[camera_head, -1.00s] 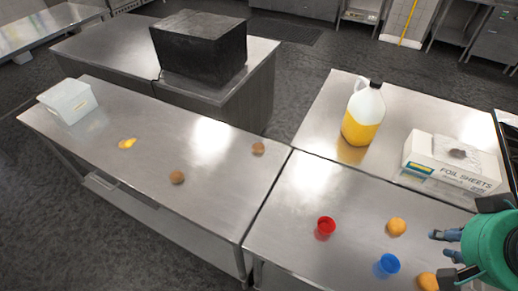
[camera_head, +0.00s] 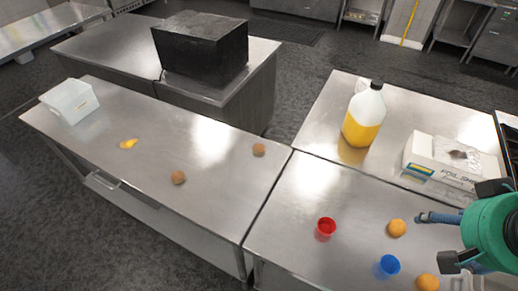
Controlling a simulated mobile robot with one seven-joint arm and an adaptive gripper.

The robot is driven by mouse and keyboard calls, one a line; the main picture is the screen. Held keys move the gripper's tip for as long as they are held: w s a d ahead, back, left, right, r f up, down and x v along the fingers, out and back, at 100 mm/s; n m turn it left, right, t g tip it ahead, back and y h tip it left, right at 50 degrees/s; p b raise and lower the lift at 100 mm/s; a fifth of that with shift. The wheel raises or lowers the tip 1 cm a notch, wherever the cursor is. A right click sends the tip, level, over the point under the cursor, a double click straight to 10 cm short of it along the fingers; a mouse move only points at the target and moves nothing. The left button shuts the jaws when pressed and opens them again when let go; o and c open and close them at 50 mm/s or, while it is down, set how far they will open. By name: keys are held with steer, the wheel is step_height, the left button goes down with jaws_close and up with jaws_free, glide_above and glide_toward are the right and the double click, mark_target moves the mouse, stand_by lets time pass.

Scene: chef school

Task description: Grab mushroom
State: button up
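No mushroom can be made out for certain. Two small round brown items lie on the left steel table, one nearer the front (camera_head: 178,177) and one nearer its right end (camera_head: 258,149); they are too small to identify. A small dark brownish patch (camera_head: 458,154) shows on top of the foil sheets box (camera_head: 440,172); I cannot tell what it is. My gripper (camera_head: 436,240) is at the right edge, above the right table, with its fingers apart and nothing seen between them. It is close to the right of an orange round item (camera_head: 397,228).
A red cup (camera_head: 325,229), a blue cup (camera_head: 387,266) and a second orange item (camera_head: 427,283) stand near my gripper. A jug of yellow liquid (camera_head: 364,116) stands behind. The left table holds a yellow item (camera_head: 128,143) and a white container (camera_head: 70,102).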

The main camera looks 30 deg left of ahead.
steer(key=w+a+r+m+g+y+p, duration=0.1)
steer(key=w+a+r+p, duration=0.15)
steer(key=w+a, duration=0.7)
steer(key=w+a+r+m+g+p, duration=0.1)
steer(key=w+a+r+p, duration=0.15)
steer(key=w+a, duration=0.75)
steer(key=m+g+h+p, duration=0.1)
steer(key=m+g+p, duration=0.15)
steer(key=p, duration=0.65)
glide_above(259, 147)
step_height(259, 147, down, 28)
steer(key=shift+g, duration=0.45)
steer(key=shift+f+p, duration=0.45)
steer(key=shift+f, duration=3.8)
steer(key=shift+f, duration=0.1)
